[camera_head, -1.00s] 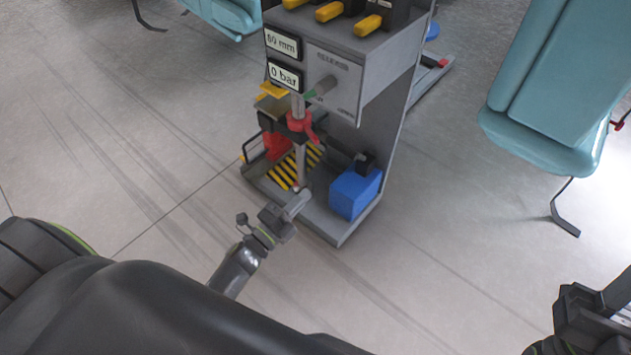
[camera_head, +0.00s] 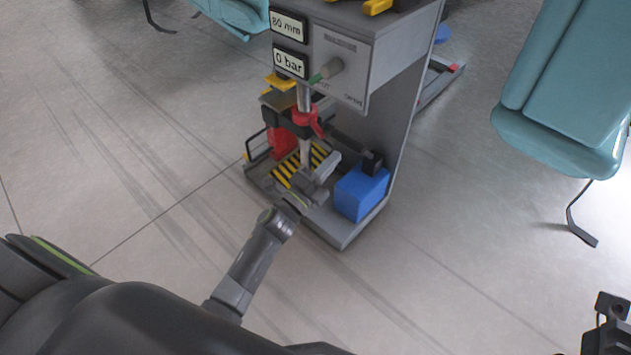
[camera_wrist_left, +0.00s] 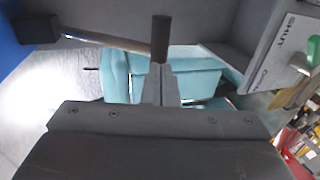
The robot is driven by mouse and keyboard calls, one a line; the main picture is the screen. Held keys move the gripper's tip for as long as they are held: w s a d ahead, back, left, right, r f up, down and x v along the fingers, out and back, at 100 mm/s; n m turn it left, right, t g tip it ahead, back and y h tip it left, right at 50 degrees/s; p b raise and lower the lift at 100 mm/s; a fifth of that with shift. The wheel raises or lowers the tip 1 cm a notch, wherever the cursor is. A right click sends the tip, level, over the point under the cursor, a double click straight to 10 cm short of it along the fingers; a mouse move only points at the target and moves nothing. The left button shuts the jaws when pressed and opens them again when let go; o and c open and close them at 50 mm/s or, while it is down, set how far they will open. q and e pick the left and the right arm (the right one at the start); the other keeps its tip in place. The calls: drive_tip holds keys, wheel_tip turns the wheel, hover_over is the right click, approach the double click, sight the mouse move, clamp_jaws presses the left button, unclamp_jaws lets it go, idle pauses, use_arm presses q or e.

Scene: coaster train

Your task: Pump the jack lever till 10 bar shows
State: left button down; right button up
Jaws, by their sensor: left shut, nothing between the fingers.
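In the left wrist view the lever (camera_wrist_left: 105,39) ends in a black grip (camera_wrist_left: 161,38). My left gripper (camera_head: 334,162) is shut and empty just below the lever in the head view. In the left wrist view its fingertips (camera_wrist_left: 160,66) are right at the grip's end; whether they touch is unclear. The pressure display (camera_head: 290,63) reads 0 bar. My right gripper (camera_head: 606,325) shows only partly at the lower right corner, its jaws not readable.
A red clamp (camera_head: 306,121) holds a post above the yellow-black striped plate (camera_head: 290,167). Teal seats (camera_head: 560,90) stand at right. The floor in front is clear.

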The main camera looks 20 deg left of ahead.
sight(347, 142)
use_arm(q)
drive_tip(key=x, duration=0.2)
drive_tip(key=shift+w, duration=0.25)
drive_tip(key=shift+w+d+r+p, duration=0.2)
drive_tip(key=shift+w+r+p, duration=0.25)
drive_tip(key=shift+r, duration=0.3)
drive_tip(key=shift+f, duration=0.1)
